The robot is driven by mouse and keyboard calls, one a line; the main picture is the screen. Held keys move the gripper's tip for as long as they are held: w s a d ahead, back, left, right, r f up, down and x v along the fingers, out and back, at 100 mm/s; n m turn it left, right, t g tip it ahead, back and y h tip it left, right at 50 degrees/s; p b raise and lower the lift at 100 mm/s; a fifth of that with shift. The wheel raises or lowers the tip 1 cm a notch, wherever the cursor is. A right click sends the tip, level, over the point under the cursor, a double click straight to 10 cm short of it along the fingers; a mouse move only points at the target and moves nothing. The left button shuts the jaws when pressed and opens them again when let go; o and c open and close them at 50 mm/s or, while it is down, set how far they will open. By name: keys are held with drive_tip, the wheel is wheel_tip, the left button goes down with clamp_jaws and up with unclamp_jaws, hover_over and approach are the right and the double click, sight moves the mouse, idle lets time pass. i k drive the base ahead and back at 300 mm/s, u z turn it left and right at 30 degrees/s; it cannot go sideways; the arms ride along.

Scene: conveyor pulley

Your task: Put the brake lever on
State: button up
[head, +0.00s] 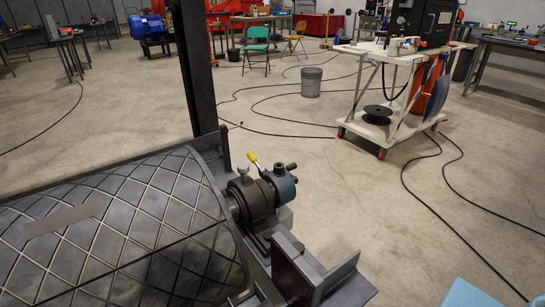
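A short lever with a yellow grip (253,158), which looks like the brake lever, stands tilted up and to the left on the shaft-end unit of the conveyor pulley (130,225). It is beside a blue-grey round housing (281,184) with dark knobs on it. A dark round bearing collar (250,200) sits between this housing and the pulley. The lever's lower end is partly hidden, and I cannot tell its exact setting. My gripper is not in view.
A dark upright post (193,70) rises behind the pulley. A steel bracket (315,275) juts out in front of the housing. A white cart (395,125) with a black spool (378,115) and a grey bin (311,82) stand farther back. Cables cross the otherwise open floor.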

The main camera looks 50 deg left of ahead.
sight(250, 154)
drive_tip(key=i, duration=2.25)
drive_tip(key=u, duration=2.85)
drive_tip(key=i, duration=2.15)
drive_tip(key=z, duration=0.05)
